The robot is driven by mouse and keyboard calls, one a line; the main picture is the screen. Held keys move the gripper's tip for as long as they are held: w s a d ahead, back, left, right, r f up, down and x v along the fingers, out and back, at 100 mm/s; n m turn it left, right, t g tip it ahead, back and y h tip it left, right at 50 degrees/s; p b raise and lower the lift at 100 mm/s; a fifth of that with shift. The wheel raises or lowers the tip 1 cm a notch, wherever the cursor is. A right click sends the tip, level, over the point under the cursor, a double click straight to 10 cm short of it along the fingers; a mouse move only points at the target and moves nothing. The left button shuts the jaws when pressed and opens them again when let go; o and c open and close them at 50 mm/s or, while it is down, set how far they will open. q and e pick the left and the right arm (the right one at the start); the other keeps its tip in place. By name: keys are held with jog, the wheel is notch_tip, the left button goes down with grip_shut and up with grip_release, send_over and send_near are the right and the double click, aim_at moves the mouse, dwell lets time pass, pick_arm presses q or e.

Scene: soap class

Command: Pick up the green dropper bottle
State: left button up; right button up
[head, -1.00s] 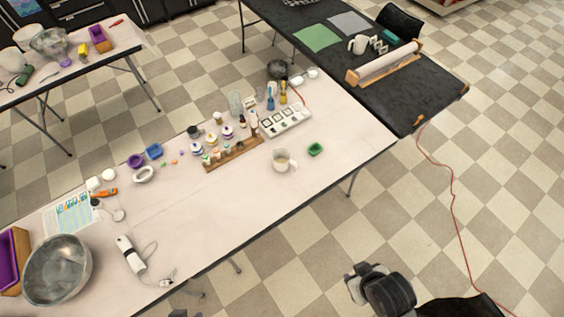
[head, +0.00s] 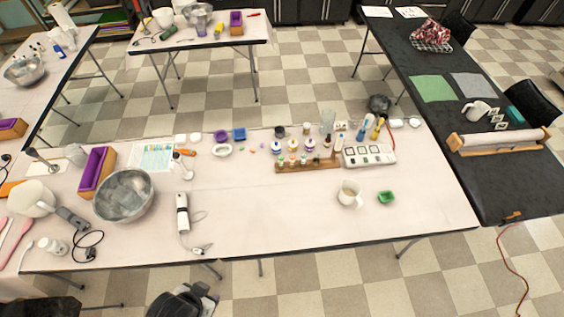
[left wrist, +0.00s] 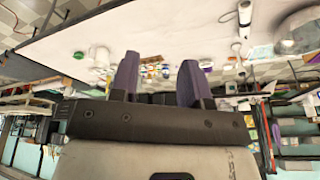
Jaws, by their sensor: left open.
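A wooden rack (head: 308,167) with several small bottles stands on the pale table (head: 300,215), right of the middle in the head view. Some of the small bottles show green, but they are too small to tell which is the green dropper bottle. My left gripper (head: 184,302) is low in the head view, at the near side of the table and well away from the rack. In the left wrist view its two dark fingers are spread (left wrist: 159,64), with nothing between them. The bottle group shows small beyond the fingers. My right gripper is not in view.
A white pitcher (head: 349,194) and a green dish (head: 387,197) stand in front of the rack. A metal bowl (head: 124,197) and a white hand-held device (head: 183,213) are to the left. The table's front middle is clear.

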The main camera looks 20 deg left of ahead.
pick_arm(q)
jog(key=shift+o, duration=0.2)
jog(key=shift+o, duration=1.4)
